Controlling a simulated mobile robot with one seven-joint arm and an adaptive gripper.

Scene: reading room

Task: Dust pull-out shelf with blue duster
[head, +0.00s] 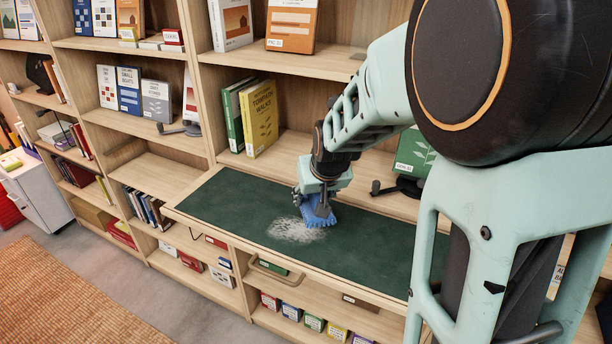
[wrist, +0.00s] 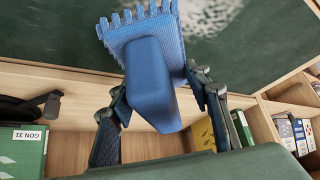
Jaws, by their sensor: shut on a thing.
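The pull-out shelf (head: 225,203) has a dark green top in a pale wood frame and extends out from the bookcase. A whitish patch of dust (head: 297,231) lies on its green surface near the middle. My gripper (head: 318,200) is over the shelf, shut on the blue duster (head: 320,214). The duster's fringed head is at the right upper edge of the dust patch; I cannot tell whether it touches the surface. In the wrist view the duster (wrist: 152,80) sits between both fingers, with its fringe toward the green top (wrist: 255,45). Pale dust shows at the upper right there.
Green and yellow books (head: 262,118) stand on the shelf behind, left of my arm. A green box (head: 413,152) with a dark bookend stands behind at right. Small coloured boxes (head: 313,323) line a lower shelf. The green top is otherwise bare.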

